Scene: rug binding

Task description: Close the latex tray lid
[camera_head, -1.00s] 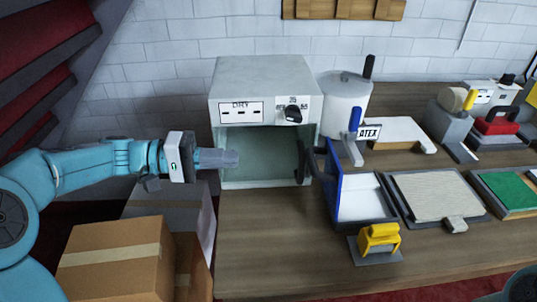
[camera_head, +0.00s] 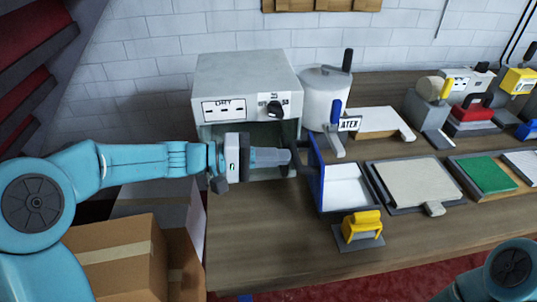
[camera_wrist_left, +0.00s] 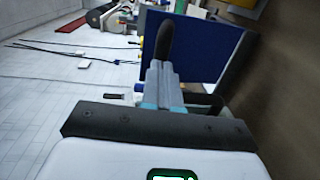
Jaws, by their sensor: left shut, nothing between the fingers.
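The latex tray (camera_head: 346,191) is a shallow white-floored tray with blue edges on the bench. Its blue lid (camera_head: 317,172) stands upright along the tray's left side, so the tray is open. My right gripper is not in view.
The grey dryer box (camera_head: 245,85) stands behind my left gripper. A white latex pot (camera_head: 325,98) stands behind the tray. A yellow-handled tool (camera_head: 361,226) sits in front of the tray. A rug piece (camera_head: 415,183) lies right of it.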

